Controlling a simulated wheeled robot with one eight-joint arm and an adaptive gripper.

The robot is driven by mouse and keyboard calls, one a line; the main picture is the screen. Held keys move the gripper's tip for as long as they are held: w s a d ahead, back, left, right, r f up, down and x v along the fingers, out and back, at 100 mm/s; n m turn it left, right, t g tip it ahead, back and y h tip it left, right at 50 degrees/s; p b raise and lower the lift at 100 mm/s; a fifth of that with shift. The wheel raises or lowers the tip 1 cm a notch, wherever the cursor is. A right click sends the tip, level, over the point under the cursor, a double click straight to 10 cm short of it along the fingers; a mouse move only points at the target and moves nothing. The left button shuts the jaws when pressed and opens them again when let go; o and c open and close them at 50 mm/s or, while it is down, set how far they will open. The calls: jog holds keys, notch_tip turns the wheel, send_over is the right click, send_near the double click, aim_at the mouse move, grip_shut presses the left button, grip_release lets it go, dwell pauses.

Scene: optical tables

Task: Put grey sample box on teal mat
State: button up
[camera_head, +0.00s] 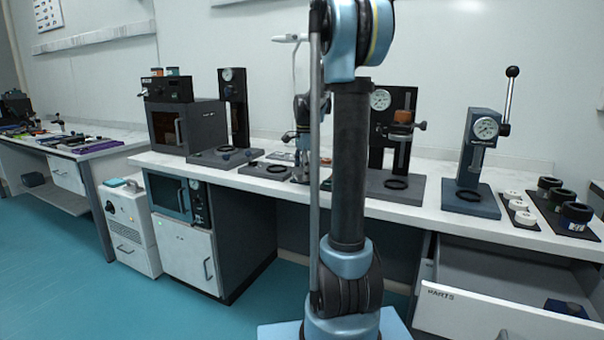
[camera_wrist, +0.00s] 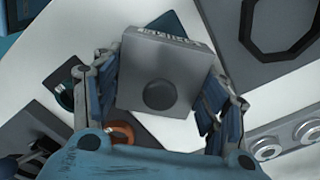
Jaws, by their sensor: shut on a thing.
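The grey sample box (camera_wrist: 160,55) fills the middle of the wrist view, with a dark round disc on its face and small lettering along its top edge. My gripper (camera_wrist: 163,80) has one blue finger on each side of it and is shut on it. In the head view my gripper (camera_head: 301,168) is low over the bench, partly hidden by my arm, and the box cannot be made out there.
In the wrist view, a black ring (camera_wrist: 247,35) on a grey plate lies at upper right and an orange ring (camera_wrist: 122,131) below the box. Gauge stands (camera_head: 484,150) and a dark oven (camera_head: 180,127) stand on the white bench. An open drawer (camera_head: 470,312) juts out at right.

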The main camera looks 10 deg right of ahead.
jog(key=o, duration=1.3)
jog(key=shift+o, duration=0.2)
notch_tip(320, 180, up, 12)
jog(key=shift+r, duration=0.1)
jog(key=shift+s, duration=0.1)
